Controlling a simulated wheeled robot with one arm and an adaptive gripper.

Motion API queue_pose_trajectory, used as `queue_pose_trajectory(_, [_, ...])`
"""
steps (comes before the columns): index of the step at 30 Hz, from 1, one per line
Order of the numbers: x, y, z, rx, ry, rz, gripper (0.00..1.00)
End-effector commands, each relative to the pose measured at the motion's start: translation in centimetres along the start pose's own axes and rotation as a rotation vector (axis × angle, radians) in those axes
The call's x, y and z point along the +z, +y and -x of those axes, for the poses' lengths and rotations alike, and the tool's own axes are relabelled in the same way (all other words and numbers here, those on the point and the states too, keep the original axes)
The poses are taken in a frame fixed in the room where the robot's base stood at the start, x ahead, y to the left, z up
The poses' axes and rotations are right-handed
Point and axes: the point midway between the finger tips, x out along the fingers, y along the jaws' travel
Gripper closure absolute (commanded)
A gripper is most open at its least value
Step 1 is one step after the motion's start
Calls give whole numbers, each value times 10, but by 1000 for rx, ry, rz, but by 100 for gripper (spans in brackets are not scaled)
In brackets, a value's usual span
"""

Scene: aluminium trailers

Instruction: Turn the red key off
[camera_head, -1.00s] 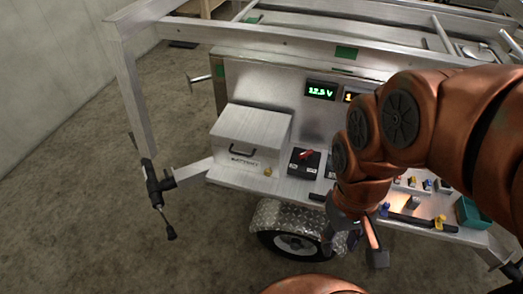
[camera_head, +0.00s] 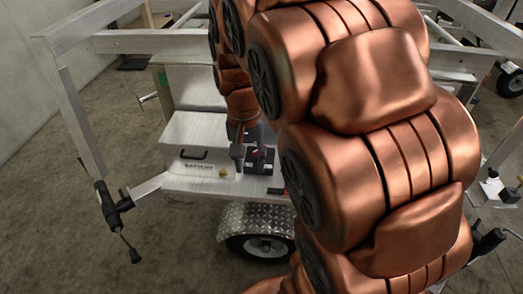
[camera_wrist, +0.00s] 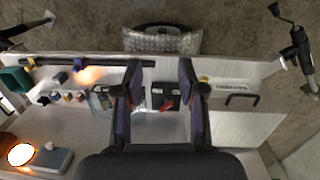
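The red key (camera_wrist: 166,104) sits on a black switch box (camera_wrist: 158,91) on the trailer's metal shelf. In the wrist view it lies between the two fingers of my gripper (camera_wrist: 158,72), nearer the right one. The fingers are spread with nothing held between them. In the head view my gripper (camera_head: 252,152) hangs at the switch box (camera_head: 262,165), and only a small red bit of the key (camera_head: 255,155) shows. I cannot tell whether a finger touches the key.
A silver box (camera_head: 187,137) with a black handle stands left of the switch box. The trailer wheel (camera_head: 262,246) and its tread-plate fender are below the shelf. My arm hides much of the trailer's right side. Small coloured items (camera_wrist: 68,97) and a black bar (camera_wrist: 98,62) lie on the shelf.

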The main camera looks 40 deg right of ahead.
Motion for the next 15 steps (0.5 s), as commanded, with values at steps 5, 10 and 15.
queue_pose_trajectory(5, [-67,-6,-17,-7,19,-193,60])
queue_pose_trajectory(10, [-126,-7,-35,-16,33,-364,60])
queue_pose_trajectory(15, [-184,-5,-58,-32,45,-523,60])
